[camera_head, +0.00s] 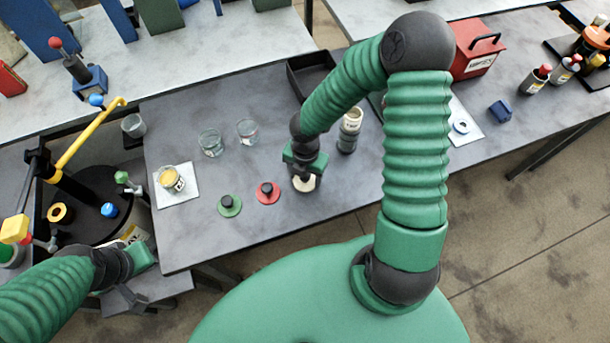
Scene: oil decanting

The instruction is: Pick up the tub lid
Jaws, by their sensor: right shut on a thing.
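My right gripper (304,174) points down at the front middle of the grey table (240,185). It is shut on a pale cream round thing, which looks like the tub lid (305,184). The gripper covers part of it, and I cannot tell whether it touches the table. A red disc with a dark knob (268,192) and a green disc with a dark knob (230,205) lie to its left. My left gripper (145,255) is at the table's front left corner. Its fingers are not clear.
A jar with yellow content (172,179) stands on a white pad. Two clear beakers (211,143) (248,131) stand behind the discs. A yellow-armed black drum (95,200) stands left.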

